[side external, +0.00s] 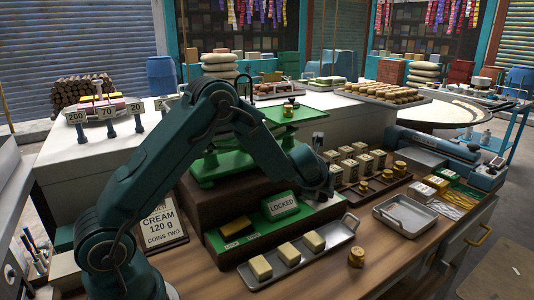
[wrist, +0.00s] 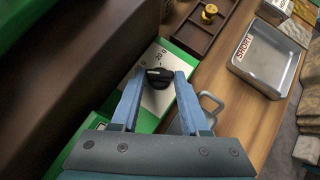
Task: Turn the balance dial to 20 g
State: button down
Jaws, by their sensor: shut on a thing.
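The green balance (side external: 213,168) stands on a dark block on the wooden counter. Its dial knob (wrist: 158,80) is black and sits on a pale plate (wrist: 158,101) with dark marks, set in a green housing. My gripper (wrist: 160,78) is shut on the knob, one blue finger on each side. In the side external view my gripper (side external: 322,190) is low at the right end of the green base, and it hides the dial there.
A metal tray (side external: 338,240) with pale blocks lies in front of the base. An empty metal pan (side external: 407,214) is to the right, marked "SHORT" in the wrist view. A brown compartment tray (side external: 372,186) is behind. An order card (side external: 162,220) reads "CREAM 120 g".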

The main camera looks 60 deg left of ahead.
jog(key=shift+a+m+t+h, duration=0.15)
jog(key=shift+m+t+h, duration=0.15)
jog(key=shift+m+h, duration=0.45)
jog(key=shift+r+y, duration=0.1)
jog(key=shift+y, duration=0.15)
jog(key=shift+c, duration=2)
grip_release()
jog(key=shift+v, duration=2.55)
